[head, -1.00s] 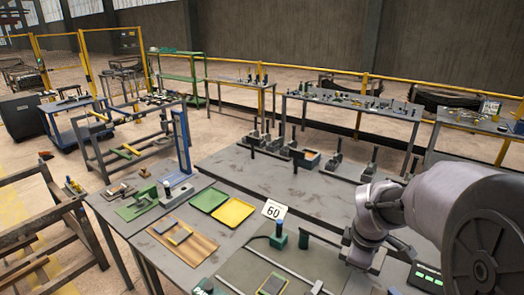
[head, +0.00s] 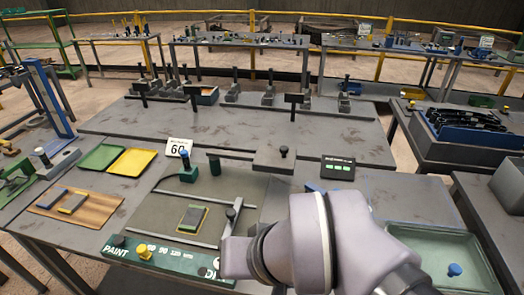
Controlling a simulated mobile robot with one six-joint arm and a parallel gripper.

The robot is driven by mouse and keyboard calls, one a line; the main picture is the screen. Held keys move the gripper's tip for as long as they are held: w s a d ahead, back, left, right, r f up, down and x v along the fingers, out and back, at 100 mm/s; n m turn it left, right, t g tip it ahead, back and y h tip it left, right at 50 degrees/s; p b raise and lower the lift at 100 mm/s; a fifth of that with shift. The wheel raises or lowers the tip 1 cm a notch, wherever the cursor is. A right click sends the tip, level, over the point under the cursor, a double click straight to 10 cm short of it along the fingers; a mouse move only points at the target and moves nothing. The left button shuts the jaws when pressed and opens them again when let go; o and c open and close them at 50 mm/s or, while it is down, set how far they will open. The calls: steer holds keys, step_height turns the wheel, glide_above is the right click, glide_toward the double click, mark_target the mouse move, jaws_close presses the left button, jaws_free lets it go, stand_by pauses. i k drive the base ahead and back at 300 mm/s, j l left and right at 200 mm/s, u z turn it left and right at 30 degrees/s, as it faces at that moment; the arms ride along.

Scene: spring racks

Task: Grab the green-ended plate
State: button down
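A small dark grey plate (head: 193,218) with a yellow-green edge lies flat on the grey work mat (head: 150,210), between thin rails. Two more small plates lie on a brown wooden board at the left: one with a blue edge (head: 53,198) and one grey with a yellowish edge (head: 72,203). At this size I cannot tell surely which one has a green end. My pale arm fills the lower middle, right of the mat. My gripper's fingers do not show.
A green tray (head: 88,168) and a yellow tray (head: 145,153) lie behind the board. A "60" sign (head: 178,141), a green-based post (head: 188,176) and a grey block (head: 283,166) stand near the mat. A green PAINT panel (head: 160,252) lines the front edge.

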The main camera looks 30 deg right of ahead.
mark_target(191, 222)
steer(key=i+j, duration=0.1)
steer(key=j, duration=0.2)
steer(key=i+j, duration=0.15)
steer(key=j, duration=0.15)
steer(key=i+j+z, duration=0.1)
steer(key=j, duration=0.2)
steer(key=i+j, duration=0.15)
steer(key=j, duration=0.2)
